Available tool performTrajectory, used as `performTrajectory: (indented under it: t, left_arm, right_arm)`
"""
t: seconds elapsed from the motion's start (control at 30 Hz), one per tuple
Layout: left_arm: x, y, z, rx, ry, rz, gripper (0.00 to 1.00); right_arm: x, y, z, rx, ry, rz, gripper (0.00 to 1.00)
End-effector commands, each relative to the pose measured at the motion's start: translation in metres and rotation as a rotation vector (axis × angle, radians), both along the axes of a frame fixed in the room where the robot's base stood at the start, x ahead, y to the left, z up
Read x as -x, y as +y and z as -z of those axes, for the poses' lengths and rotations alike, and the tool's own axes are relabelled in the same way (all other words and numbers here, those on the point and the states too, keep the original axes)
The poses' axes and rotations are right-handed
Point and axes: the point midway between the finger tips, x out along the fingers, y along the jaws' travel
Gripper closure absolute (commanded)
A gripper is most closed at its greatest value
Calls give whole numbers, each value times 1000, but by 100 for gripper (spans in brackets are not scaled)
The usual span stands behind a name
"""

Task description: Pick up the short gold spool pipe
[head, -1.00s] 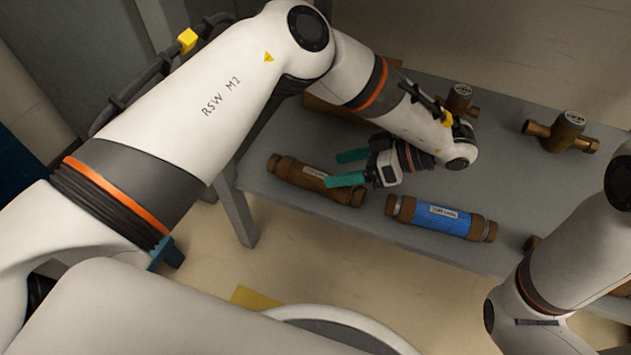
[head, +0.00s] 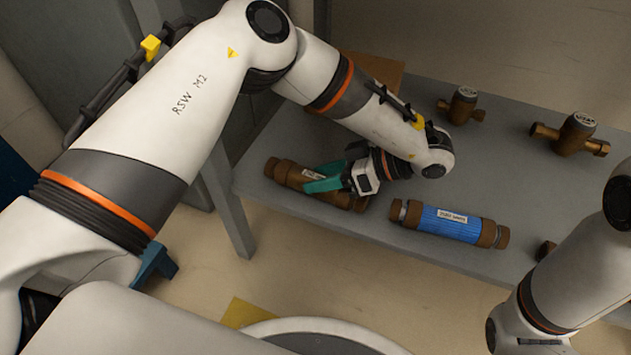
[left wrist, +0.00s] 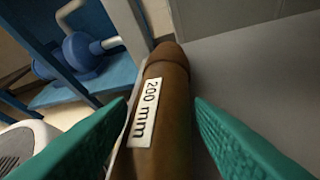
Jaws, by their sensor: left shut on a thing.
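The gold-brown spool pipe (head: 283,172) lies near the left front edge of the grey table, partly covered by my left gripper. In the left wrist view the pipe (left wrist: 178,85) runs between the two green fingers, and its white label reads 200 mm. My left gripper (head: 318,181) is shut on the pipe around its middle. The pipe still appears to rest on the table. My right arm shows at the right, but its gripper is out of view.
A blue-sleeved pipe (head: 440,223) lies close to the right of the gripper. Two brown meter bodies (head: 463,106) (head: 577,136) stand further back. A cardboard-coloured box (head: 372,72) is behind my left forearm. A blue shelf (left wrist: 65,93) shows in the left wrist view.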

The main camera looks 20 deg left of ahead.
Motion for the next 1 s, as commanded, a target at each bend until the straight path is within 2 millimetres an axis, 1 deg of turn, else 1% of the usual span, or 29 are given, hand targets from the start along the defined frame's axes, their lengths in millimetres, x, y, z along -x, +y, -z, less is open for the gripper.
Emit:
performTrajectory:
  t: [0.03,0.07,0.1,0.27,0.37,0.47,0.73,0.8,0.83,1.0]
  left_arm:
    - [0,0,0,0,1,0,88]
    - [0,0,0,0,1,0,93]
    - [0,0,-1,-2,0,-1,96]
    - [0,0,-1,-1,0,0,96]
    - [0,0,-5,-1,-1,0,96]
    - [0,0,-17,-2,-1,1,96]
    - [-1,0,-68,-2,-2,1,96]
    - [-1,0,-80,-2,-2,1,96]
    - [-1,0,-84,-2,-1,0,96]
    - [0,0,-98,-2,-1,0,96]
  right_arm:
    - [0,0,0,0,0,0,64]
    - [0,0,0,0,0,0,64]
    - [0,0,0,0,0,0,64]
    - [0,0,0,0,0,0,64]
    - [0,0,-4,0,1,0,64]
    - [-1,0,-13,0,1,0,64]
    - [0,0,-53,-1,-1,1,64]
    - [-11,-1,-53,-2,32,0,64]
    - [-13,-1,-54,-3,37,0,64]
    - [-25,-1,-47,-5,75,-2,64]
